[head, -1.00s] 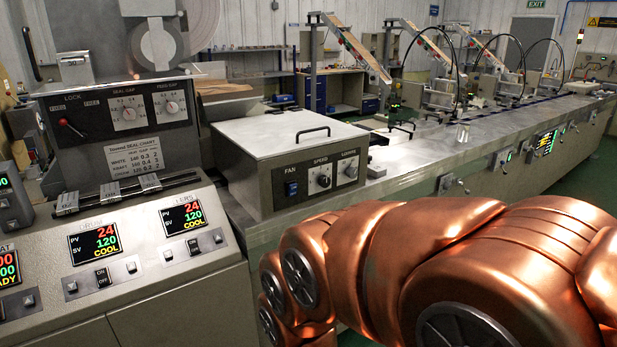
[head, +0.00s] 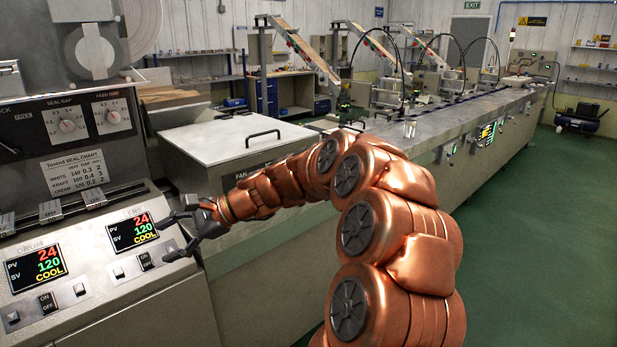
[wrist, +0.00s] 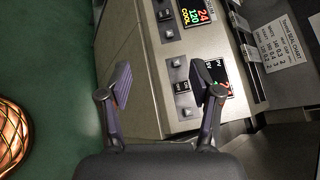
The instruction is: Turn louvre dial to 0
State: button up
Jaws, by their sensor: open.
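The louvre dial is on the front panel of the fan box (head: 238,143), a grey box with a pale lid and black handle. In the head view my copper arm covers most of that panel, so the dial and its pointer are hidden; only parts of the FAN and SPEED labels show. My gripper (head: 172,238) is open and empty, left of the fan box, in front of the sloped control console. In the wrist view my gripper (wrist: 163,85) has its two fingers apart over the console, with no dial between them.
The console (head: 90,318) has temperature displays (head: 131,230), small knobs and ON/OFF switches close to the fingers. A gap-dial panel (head: 85,118) and seal chart stand behind. A long conveyor runs back right. Green floor (head: 530,230) is clear on the right.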

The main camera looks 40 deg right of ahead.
jog(key=w+d+m+t+h, duration=0.1)
jog(key=w+d+m+t, duration=0.35)
jog(key=d, duration=0.75)
jog(key=w+d+m+t+h, duration=0.25)
jog(key=w+d+m, duration=0.2)
jog(key=d, duration=0.75)
jog(key=s+d+f+m+t+h, duration=0.2)
jog(key=s+d+f+m+h, duration=0.3)
jog(key=d, duration=0.8)
jog(key=s+d+m+t+h, duration=0.1)
jog(key=d+m+t+h, duration=0.15)
jog(key=d+m, duration=0.7)
jog(key=w+d+n+p, duration=0.2)
jog(key=w+d+n, duration=0.1)
jog(key=w, duration=0.4)
jog(key=shift+w, duration=0.3)
jog(key=shift+d+f+n+g, duration=0.1)
jog(key=shift+n+g, duration=0.15)
jog(key=c, duration=1.1)
jog(key=shift+c, duration=0.2)
